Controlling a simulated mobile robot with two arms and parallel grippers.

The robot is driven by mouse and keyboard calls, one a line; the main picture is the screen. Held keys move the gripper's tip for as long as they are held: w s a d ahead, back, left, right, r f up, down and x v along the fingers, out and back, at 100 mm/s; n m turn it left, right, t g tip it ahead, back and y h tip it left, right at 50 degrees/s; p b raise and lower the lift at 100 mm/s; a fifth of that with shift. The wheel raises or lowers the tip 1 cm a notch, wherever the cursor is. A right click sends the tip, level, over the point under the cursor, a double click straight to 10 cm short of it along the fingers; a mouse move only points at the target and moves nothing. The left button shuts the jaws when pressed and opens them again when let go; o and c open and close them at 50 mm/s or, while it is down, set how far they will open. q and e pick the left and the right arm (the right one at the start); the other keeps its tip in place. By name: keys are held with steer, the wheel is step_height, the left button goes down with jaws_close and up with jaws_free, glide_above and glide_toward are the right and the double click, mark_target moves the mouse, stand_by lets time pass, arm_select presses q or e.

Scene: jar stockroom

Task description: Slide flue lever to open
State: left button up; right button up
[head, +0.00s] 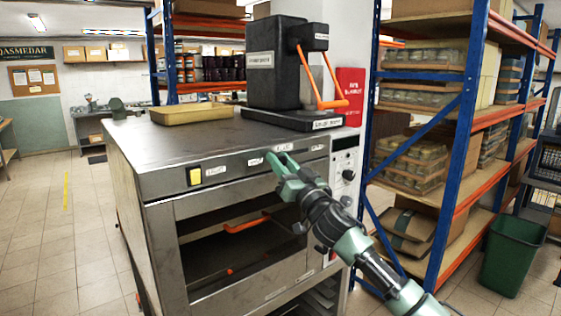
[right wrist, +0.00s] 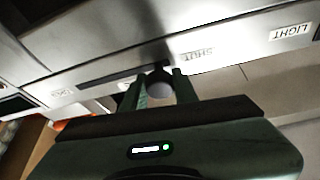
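The flue lever's dark round knob (right wrist: 159,84) shows in the right wrist view at the SHUT end of a dark slot (right wrist: 112,74). The slot runs left from it toward another small label (right wrist: 62,92). My right gripper (right wrist: 160,88) has one finger on each side of the knob; I cannot tell whether they press on it. In the head view my right gripper (head: 282,160) is at the oven's (head: 160,210) upper front panel, just right of the SHUT label (head: 255,161), and hides the knob. My left gripper is not in view.
A yellow switch (head: 194,177) sits left of the LIGHT label (head: 215,170). A tan tray (head: 193,113) and a dark machine with an orange handle (head: 340,104) stand on the oven top. A blue and orange shelf rack (head: 462,130) stands close on the right.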

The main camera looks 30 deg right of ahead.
jaws_close()
stand_by(1.1)
